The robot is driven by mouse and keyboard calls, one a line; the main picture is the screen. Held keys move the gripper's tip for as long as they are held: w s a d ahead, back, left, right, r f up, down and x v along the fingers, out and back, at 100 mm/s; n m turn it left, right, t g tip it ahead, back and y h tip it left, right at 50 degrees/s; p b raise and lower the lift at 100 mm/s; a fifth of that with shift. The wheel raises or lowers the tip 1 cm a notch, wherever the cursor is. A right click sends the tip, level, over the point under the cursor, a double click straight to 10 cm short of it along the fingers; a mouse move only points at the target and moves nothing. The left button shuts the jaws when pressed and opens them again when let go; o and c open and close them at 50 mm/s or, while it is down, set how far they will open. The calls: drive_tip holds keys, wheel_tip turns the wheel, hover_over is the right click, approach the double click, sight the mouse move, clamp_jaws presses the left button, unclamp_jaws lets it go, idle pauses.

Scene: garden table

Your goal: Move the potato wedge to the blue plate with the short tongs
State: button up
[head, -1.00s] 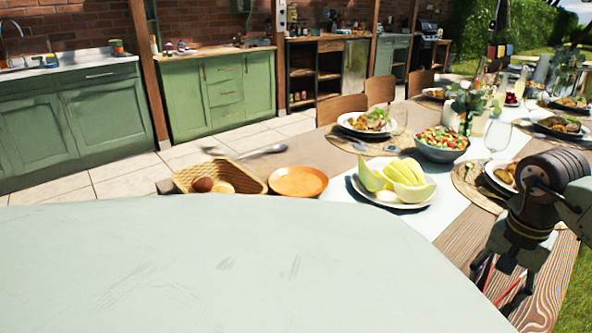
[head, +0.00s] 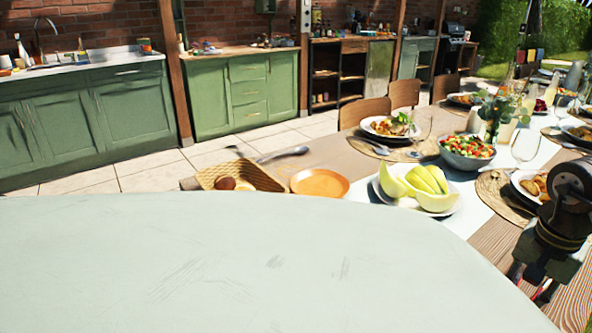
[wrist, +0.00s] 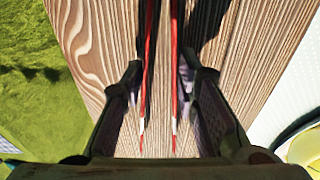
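My gripper (head: 540,285) hangs at the right edge of the head view, over the wooden table. In the wrist view, its dark fingers (wrist: 160,80) stand on either side of the short tongs (wrist: 146,90). Golden pieces, possibly potato, lie on a plate (head: 537,185) just behind my arm. I cannot single out one potato wedge. No plate looks clearly blue.
A melon plate (head: 452,207), an orange plate (head: 320,184) and a wicker basket (head: 262,180) stand along the table's near end. A salad bowl (head: 467,153), glasses and several food plates are farther back. A pale surface (head: 200,260) fills the foreground. Grass (wrist: 40,90) lies left of the table.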

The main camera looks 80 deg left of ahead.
wheel_tip(320, 180, up, 11)
drive_tip(key=p, duration=0.7)
drive_tip(key=shift+f, duration=0.1)
